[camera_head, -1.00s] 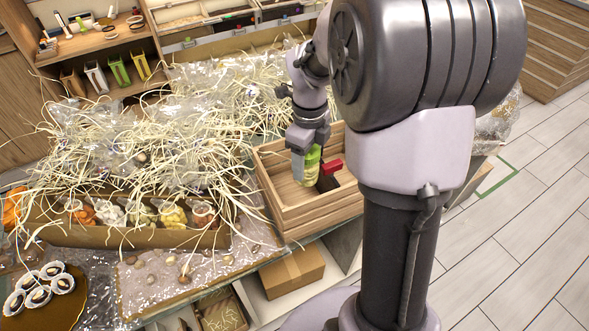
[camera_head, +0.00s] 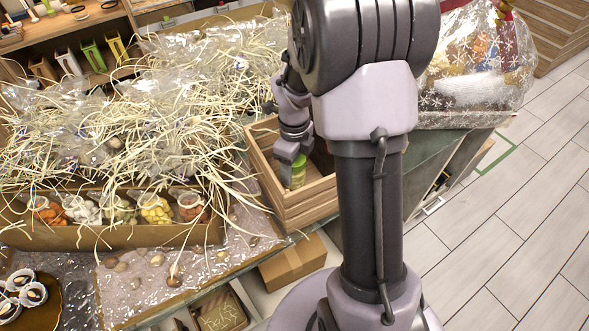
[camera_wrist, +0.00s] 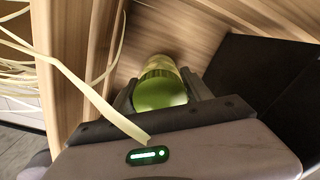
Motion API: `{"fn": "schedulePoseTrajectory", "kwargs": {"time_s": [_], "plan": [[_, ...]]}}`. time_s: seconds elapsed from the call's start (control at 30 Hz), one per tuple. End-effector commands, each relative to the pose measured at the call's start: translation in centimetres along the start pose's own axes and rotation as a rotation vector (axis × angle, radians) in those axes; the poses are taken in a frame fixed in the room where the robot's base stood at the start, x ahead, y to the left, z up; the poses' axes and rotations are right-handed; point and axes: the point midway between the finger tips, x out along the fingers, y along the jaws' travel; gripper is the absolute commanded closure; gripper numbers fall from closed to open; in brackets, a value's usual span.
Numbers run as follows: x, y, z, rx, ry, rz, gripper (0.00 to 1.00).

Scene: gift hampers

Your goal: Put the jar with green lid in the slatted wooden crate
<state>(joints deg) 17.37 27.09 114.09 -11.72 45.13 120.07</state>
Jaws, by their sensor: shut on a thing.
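The jar with green lid (camera_head: 298,171) is inside the slatted wooden crate (camera_head: 292,212), seen in the head view. My gripper (camera_head: 291,165) reaches down into the crate and is shut on the jar. In the wrist view the jar's green lid (camera_wrist: 160,93) faces the camera between the two fingers of my gripper (camera_wrist: 164,98). The crate's wooden wall (camera_wrist: 75,60) and floor show around it. Whether the jar's base touches the crate floor cannot be told. My arm hides the crate's right part.
Pale straw (camera_head: 120,120) spreads over the table left of the crate, and one strand crosses the wrist view. A long box of small jars (camera_head: 120,236) stands at left. A wrapped hamper (camera_head: 470,75) stands right of my arm. A black panel (camera_wrist: 265,75) is beside the jar.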

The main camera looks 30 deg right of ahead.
Motion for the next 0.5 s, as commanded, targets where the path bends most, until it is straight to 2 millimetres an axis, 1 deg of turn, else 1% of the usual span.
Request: {"fn": "schedulePoseTrajectory", "kwargs": {"time_s": [0.1,0.23,0.27,0.3,0.37,0.5], "plan": [[-0.24,-0.02,0.01,0.0,-0.001,-0.001,1.0],[0.19,-0.02,0.01,0.0,0.0,-0.001,1.0],[0.21,-0.01,0.0,0.0,0.0,0.0,0.39],[0.12,0.0,0.0,0.0,0.0,0.0,0.32],[0.09,-0.01,0.0,0.0,0.0,0.0,0.2],[0.08,-0.01,0.0,0.0,0.0,0.0,0.19]]}}
